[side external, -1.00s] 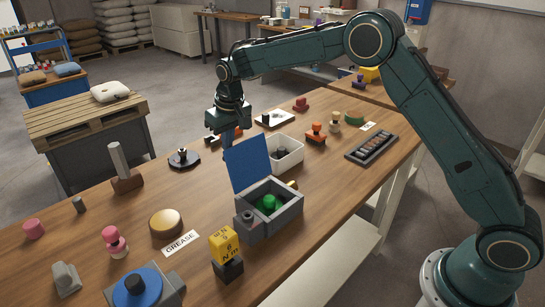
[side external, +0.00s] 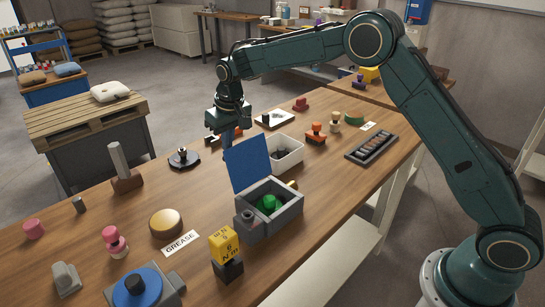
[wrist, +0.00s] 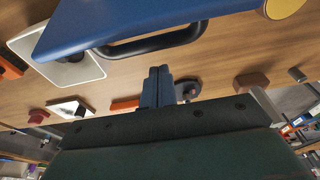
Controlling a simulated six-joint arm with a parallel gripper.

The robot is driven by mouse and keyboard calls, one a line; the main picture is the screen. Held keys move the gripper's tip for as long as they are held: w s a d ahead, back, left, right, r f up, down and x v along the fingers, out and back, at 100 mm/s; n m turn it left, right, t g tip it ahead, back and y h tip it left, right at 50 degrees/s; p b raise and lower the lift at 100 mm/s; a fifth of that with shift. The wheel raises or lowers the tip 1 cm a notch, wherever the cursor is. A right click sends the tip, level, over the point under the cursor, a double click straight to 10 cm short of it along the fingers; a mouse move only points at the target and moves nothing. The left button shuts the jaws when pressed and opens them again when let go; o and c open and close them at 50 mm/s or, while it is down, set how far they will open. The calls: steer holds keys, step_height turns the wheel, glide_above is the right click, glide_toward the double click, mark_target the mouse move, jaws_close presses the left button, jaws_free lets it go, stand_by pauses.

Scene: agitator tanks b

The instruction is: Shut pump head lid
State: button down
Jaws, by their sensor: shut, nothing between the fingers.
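The pump head is a grey box (side external: 284,219) on the wooden table, with a green round part (side external: 267,203) inside. Its blue lid (side external: 247,163) stands open, roughly upright and leaning a little back. In the wrist view the lid (wrist: 150,22) fills the top, with a black bar handle (wrist: 155,42) on its side facing my gripper. My gripper (side external: 229,143) is behind the lid at about its top edge's height, fingers pointing down and partly hidden by the lid. In the wrist view its blue fingers (wrist: 159,72) are together and empty, just short of the handle.
A white bin (side external: 290,158) stands close behind the box. A yellow block on a black base (side external: 226,255), a gold dome (side external: 165,222) and a blue-topped valve (side external: 143,285) stand in front and to the left. A black disc part (side external: 184,159) lies left of my gripper.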

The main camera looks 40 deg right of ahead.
mark_target(244, 144)
steer(key=shift+s, duration=1.15)
steer(key=shift+s+f, duration=0.15)
steer(key=shift+s, duration=0.9)
steer(key=shift+s+f, duration=0.1)
steer(key=shift+s, duration=0.9)
steer(key=shift+w+r, duration=0.4)
steer(key=shift+r, duration=0.95)
steer(key=shift+w+r, duration=0.35)
steer(key=shift+r, duration=1.05)
steer(key=shift+w+r, duration=0.4)
steer(key=shift+r, duration=1.1)
